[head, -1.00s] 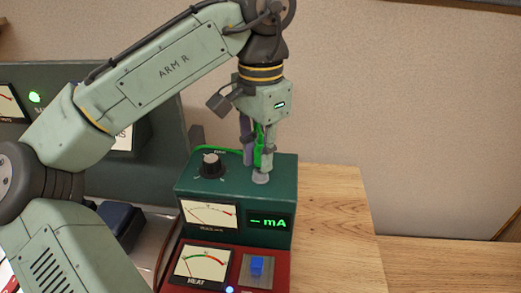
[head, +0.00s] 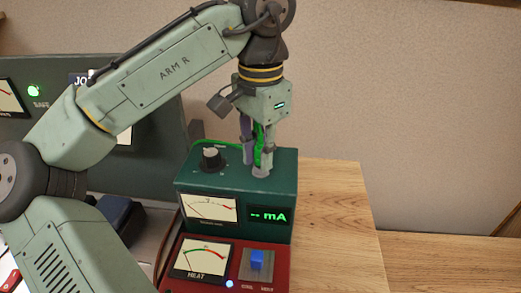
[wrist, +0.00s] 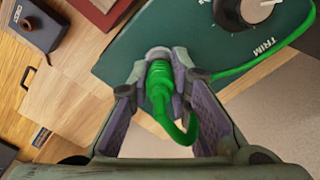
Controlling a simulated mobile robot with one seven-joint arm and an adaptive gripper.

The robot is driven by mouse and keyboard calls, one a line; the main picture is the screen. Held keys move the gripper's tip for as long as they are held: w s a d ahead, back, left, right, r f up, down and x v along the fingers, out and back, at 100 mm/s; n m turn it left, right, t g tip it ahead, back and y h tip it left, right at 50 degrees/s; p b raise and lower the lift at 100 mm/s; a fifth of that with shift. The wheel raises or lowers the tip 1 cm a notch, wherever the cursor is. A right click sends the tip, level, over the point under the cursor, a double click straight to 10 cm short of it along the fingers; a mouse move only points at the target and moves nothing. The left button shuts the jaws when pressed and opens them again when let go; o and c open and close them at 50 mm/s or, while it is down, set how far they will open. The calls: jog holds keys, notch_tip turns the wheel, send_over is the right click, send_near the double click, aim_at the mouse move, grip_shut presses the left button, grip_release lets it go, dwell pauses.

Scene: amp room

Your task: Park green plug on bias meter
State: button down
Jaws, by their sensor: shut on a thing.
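The green plug (head: 259,150) is upright between the fingers of my gripper (head: 256,166), and its green cable loops back to the bias meter. The bias meter (head: 280,184) is a dark green box with a dial, a needle gauge and a lit "-- mA" display. My gripper is low over the meter's top, shut on the plug. In the wrist view the plug (wrist: 160,82) points at a round grey fitting (wrist: 158,54) on the meter's top edge. The plug's tip meets or overlaps this fitting; I cannot tell how deep it sits.
The TRIM knob (head: 212,158) stands on the meter's top, left of my gripper. Bare wooden table (head: 330,220) lies to the right.

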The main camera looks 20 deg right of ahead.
jog(key=c, duration=1.4)
grip_release()
jog(key=shift+r, duration=3.75)
